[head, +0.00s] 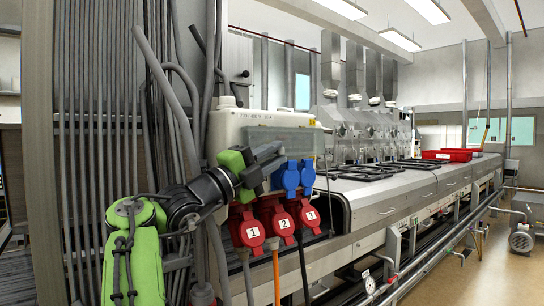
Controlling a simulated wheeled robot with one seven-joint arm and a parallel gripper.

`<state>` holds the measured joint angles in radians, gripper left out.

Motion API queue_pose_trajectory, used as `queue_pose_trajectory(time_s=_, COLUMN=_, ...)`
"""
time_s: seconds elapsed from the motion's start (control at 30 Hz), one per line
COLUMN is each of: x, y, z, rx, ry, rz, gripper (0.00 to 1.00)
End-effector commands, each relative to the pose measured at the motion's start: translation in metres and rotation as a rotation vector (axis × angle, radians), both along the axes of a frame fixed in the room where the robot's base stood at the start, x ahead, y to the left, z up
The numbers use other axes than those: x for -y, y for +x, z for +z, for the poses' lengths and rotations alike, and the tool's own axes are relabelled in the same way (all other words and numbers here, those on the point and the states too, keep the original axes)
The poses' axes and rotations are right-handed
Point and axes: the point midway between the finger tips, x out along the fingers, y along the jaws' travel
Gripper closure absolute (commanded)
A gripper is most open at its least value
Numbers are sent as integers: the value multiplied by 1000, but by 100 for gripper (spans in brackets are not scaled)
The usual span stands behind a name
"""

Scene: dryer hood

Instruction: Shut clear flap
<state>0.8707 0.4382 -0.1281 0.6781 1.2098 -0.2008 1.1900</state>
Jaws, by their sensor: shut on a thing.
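The clear flap (292,139) is a see-through panel on the upper front of a beige electrical box (228,128). It looks raised and stands out from the box, above the sockets. My gripper (272,164), at the end of my green and black arm, is at the lower left part of the flap and is shut on it. The arm and gripper hide the lower left of the box and part of the flap's lower edge. The exact contact of the fingers is too small to see.
Below the flap are blue sockets (292,178) and red plugs (277,223) numbered 1 to 3, with cables hanging down. Grey conduits (110,110) line the wall at left. A long steel dryer machine (390,190) runs back to the right. Open floor lies at far right.

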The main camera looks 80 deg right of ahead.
Motion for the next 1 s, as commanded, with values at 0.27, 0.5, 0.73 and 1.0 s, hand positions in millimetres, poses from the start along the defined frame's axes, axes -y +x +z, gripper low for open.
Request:
queue_pose_trajectory(time_s=0.27, x=-1, y=-1, z=1, rx=-2, ry=-2, rz=-1, gripper=58)
queue_pose_trajectory(time_s=0.5, x=0, y=0, z=1, rx=-1, ry=-2, rz=-1, gripper=53)
queue_pose_trajectory(time_s=0.73, x=-18, y=17, z=-12, rx=-1, ry=-2, rz=7, gripper=53)
queue_pose_trajectory(time_s=1.0, x=-70, y=67, z=-44, rx=-1, ry=-3, rz=8, gripper=53)
